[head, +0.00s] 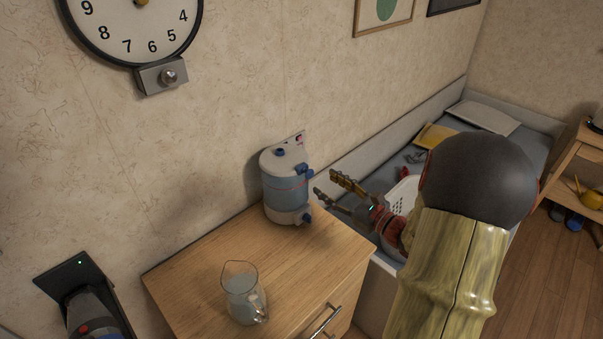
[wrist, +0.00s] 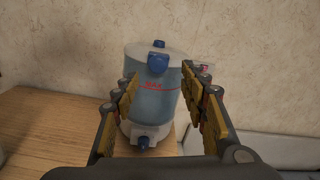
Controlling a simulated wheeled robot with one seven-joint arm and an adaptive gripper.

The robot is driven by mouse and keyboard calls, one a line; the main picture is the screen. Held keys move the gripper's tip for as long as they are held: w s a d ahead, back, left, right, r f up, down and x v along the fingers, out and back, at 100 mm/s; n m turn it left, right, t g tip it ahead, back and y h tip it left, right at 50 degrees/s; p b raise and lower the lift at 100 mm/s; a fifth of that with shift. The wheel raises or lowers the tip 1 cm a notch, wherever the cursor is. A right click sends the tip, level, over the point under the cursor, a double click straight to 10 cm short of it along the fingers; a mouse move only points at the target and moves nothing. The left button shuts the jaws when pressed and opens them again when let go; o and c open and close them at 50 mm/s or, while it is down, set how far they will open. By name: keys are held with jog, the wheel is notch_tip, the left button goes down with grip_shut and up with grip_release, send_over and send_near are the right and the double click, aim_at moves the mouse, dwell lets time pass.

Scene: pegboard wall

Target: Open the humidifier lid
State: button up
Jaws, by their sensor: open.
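The humidifier (head: 284,190) stands upright at the back of the wooden cabinet, against the wall. It has a clear bluish tank with a red line, a white base and a white lid (head: 281,155) with a blue knob on top. The lid (wrist: 153,52) looks closed, with a blue piece at its front edge. My gripper (head: 325,184) is open and empty, just right of the humidifier. In the wrist view my gripper (wrist: 164,98) has its fingers either side of the tank (wrist: 155,95) in the picture; contact is not visible.
A glass pitcher (head: 242,291) stands on the front part of the cabinet top (head: 195,272). A wall clock (head: 134,28) hangs at upper left. A bed (head: 530,145) with a white basket (head: 403,194) lies behind my arm. The cabinet's left part is clear.

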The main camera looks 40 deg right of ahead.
aim_at(311, 175)
jog(key=w+b, duration=0.1)
jog(key=w, duration=0.2)
jog(key=w+a, duration=0.1)
jog(key=w, duration=0.2)
jog(key=shift+w+a+b, duration=0.1)
jog(key=shift+w+b, duration=0.1)
jog(key=shift+b, duration=0.2)
jog(key=shift+w, duration=0.6)
jog(key=c, duration=0.3)
jog(key=c, duration=0.8)
grip_shut()
